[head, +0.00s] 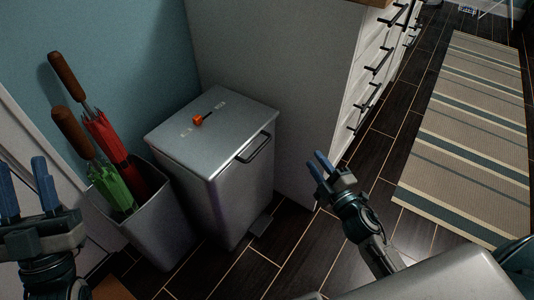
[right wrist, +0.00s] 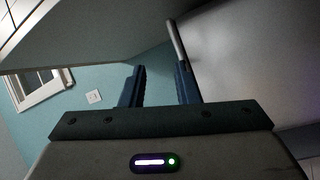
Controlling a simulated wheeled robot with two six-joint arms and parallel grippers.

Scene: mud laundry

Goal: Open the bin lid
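The bin (head: 240,192) is a grey metal box standing on the floor in the middle of the head view. Its lid (head: 226,128) lies shut on top. A dark bar handle (head: 256,149) sticks out at the lid's front right. A pedal (head: 261,224) is low at the front. My right gripper (head: 315,162) is open and empty, to the right of the handle and apart from it. In the right wrist view (right wrist: 160,72) its fingers are apart with nothing between them. My left gripper (head: 24,168) is open and empty at the left edge.
A small orange object (head: 198,120) lies on the lid. An umbrella stand (head: 163,222) with a red umbrella (head: 112,147) and a green one (head: 111,186) stands left of the bin. A white cabinet (head: 270,60) is behind it. A striped rug (head: 463,135) lies at right.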

